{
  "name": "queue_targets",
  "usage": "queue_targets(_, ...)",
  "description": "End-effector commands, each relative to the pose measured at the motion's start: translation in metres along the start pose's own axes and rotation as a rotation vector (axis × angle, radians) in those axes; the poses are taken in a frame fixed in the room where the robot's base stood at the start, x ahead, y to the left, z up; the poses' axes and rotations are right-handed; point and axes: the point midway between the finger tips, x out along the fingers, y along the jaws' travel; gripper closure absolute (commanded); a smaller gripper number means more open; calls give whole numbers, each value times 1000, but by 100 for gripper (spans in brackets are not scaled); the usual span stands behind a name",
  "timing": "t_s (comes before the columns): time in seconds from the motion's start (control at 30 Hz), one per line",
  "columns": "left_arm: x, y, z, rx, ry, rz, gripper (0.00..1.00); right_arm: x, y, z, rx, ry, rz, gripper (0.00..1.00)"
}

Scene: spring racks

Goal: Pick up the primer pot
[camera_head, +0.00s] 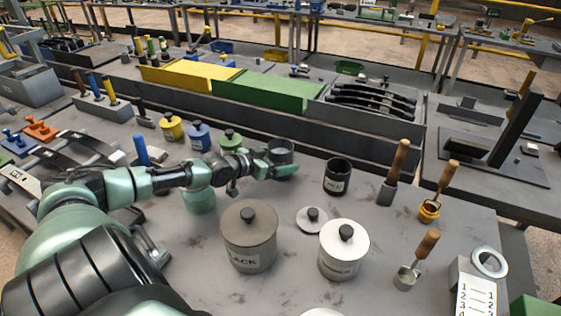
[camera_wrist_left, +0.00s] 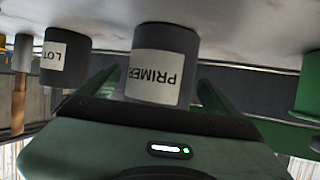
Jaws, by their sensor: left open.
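The primer pot is a dark grey open pot. In the wrist view the primer pot (camera_wrist_left: 160,42) stands upside down in the picture, its white label reading PRIMER, between the two green fingers. In the head view the pot (camera_head: 281,147) stands on the bench at the end of my left arm, its lower part partly hidden by the gripper. My left gripper (camera_head: 277,167) is open, low over the bench, with a finger on either side of the pot. Whether the fingers touch it I cannot tell. My right gripper is not in view.
A similar dark labelled pot (camera_head: 338,177) stands to the right; a green lidded pot (camera_head: 231,141) stands to the left. A large grey lidded pot (camera_head: 248,236) and a white one (camera_head: 343,250) stand in front. A long tray wall (camera_head: 330,139) runs behind.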

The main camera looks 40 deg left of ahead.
Motion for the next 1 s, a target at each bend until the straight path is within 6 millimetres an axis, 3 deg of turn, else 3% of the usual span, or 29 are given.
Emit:
queue_targets(0.2, 17, 0, 1, -1, 2, -1, 7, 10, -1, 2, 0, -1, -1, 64)
queue_targets(0.53, 19, 0, 0, -1, 0, 0, 7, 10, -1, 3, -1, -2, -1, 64)
queue_targets(0.57, 19, 0, 0, -1, 0, 0, 13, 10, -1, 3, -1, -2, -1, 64)
queue_targets(0.87, 19, 0, 0, -1, 0, 0, 96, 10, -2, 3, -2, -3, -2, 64)
queue_targets(1.0, 19, 0, -3, 0, 6, 0, 100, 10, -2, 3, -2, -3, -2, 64)
